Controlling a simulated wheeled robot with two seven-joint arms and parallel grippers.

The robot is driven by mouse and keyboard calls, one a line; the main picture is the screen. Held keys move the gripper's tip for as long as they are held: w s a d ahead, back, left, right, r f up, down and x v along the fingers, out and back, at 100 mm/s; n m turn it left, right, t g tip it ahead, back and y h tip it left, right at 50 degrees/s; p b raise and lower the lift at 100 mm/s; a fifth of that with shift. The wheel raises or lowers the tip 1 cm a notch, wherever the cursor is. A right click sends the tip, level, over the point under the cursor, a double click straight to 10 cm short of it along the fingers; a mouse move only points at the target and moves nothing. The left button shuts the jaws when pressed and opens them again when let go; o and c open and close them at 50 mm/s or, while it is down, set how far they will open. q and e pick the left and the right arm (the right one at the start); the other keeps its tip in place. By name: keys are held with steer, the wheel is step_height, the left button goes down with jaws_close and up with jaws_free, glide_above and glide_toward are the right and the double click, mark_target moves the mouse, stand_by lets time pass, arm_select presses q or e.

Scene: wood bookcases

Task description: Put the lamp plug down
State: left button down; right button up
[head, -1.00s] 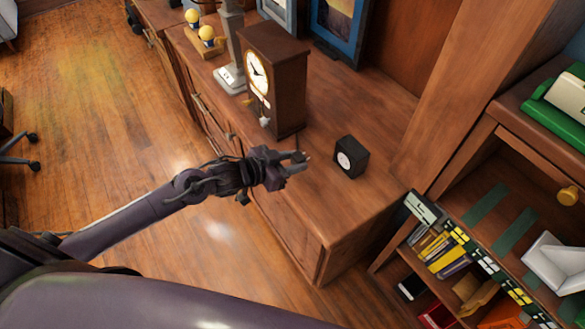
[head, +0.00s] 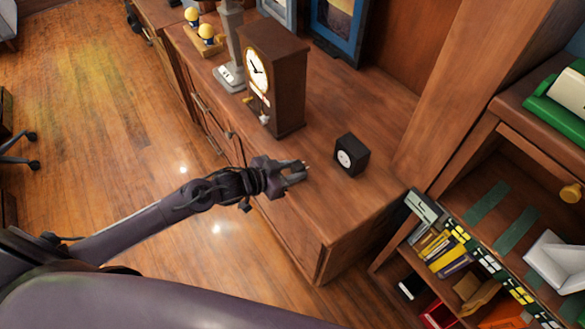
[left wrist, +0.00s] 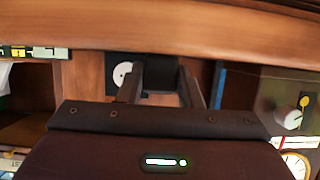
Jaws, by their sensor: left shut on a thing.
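My left gripper (head: 300,172) reaches in from the left, over the front part of the wooden cabinet top (head: 330,215). Its fingers are shut on a small dark thing, taken as the lamp plug (left wrist: 160,98), which shows between the fingers in the left wrist view. The plug is mostly hidden by the fingers in the head view. The gripper is just left of a small black clock (head: 351,155), apart from it. Whether the plug touches the cabinet top I cannot tell. My right gripper is not in view.
A tall brown clock (head: 285,85) stands behind the gripper, beside a grey stand (head: 230,77) whose top is cut off. Two yellow-topped figures (head: 206,34) stand farther back. A bookcase with books (head: 450,255) is at right. The cabinet top's front right corner is clear.

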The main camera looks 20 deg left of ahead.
arm_select(q)
steer(key=c, duration=1)
jaws_free()
steer(key=shift+r, duration=0.15)
steer(key=shift+r, duration=0.3)
steer(key=shift+s+a+r+p, duration=0.1)
steer(key=shift+r+p, duration=0.25)
steer(key=shift+p, duration=0.05)
steer(key=v, duration=1.1)
steer(key=shift+s+a, duration=0.2)
steer(key=shift+s, duration=0.05)
